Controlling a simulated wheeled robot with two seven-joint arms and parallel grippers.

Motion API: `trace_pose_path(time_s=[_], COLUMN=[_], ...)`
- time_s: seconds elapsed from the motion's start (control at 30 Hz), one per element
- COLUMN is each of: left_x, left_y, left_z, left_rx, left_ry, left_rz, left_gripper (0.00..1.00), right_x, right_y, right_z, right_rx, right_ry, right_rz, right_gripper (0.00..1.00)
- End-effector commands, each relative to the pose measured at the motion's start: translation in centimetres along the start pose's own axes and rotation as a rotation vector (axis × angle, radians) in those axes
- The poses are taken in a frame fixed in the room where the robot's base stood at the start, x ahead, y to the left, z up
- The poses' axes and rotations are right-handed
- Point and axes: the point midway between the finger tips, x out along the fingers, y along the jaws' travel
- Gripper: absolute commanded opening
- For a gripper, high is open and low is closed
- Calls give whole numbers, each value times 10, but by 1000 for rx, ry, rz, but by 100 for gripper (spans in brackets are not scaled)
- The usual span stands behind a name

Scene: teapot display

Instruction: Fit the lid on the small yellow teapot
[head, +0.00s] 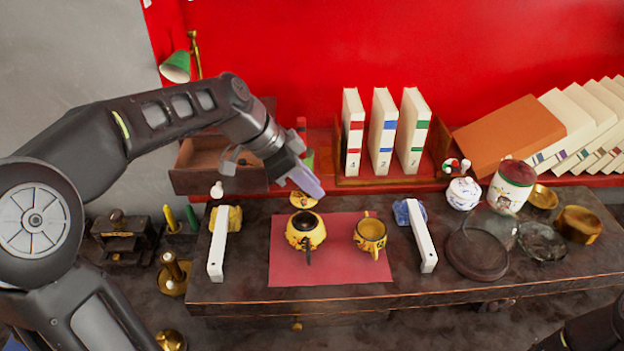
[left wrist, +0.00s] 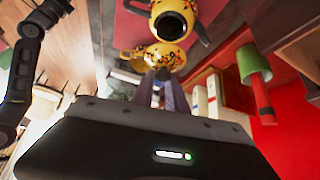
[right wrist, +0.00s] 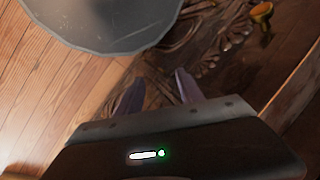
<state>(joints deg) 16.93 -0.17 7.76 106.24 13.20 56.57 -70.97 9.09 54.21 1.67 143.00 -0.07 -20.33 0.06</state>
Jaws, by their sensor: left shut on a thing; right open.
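The small yellow teapot (head: 305,238) stands upright on the red mat, its dark round opening facing up. In the left wrist view the teapot (left wrist: 176,14) is at the top. My left gripper (head: 308,186) is shut on the yellow patterned lid (head: 302,202). The lid is just behind and above the teapot, apart from it in the head view. The lid (left wrist: 166,57) also shows at the fingertips in the left wrist view; the fingers hide part of it. My right gripper (right wrist: 158,88) is open and empty, away from the teapot.
A yellow mug (head: 370,236) stands right of the teapot on the red mat (head: 330,272). White bars (head: 217,245) (head: 422,237) flank the mat. Upright books (head: 382,132) stand behind. A glass dish (head: 541,242) and jars crowd the right side. The mat's front is clear.

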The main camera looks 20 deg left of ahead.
Motion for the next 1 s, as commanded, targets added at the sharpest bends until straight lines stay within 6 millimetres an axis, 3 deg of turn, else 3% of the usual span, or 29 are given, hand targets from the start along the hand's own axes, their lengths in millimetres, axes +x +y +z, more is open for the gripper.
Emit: trace_pose_path(time_s=[0.37,1.0], left_x=[10,50], left_y=[0,-1], left_z=[6,34], left_rx=[-1,0], left_ry=[0,0], left_rz=[0,-1], left_gripper=[0,0], right_x=[7,38], right_y=[3,15], right_z=[0,-1], right_rx=[0,0], right_ry=[1,3], right_rz=[0,0], right_gripper=[45,45])
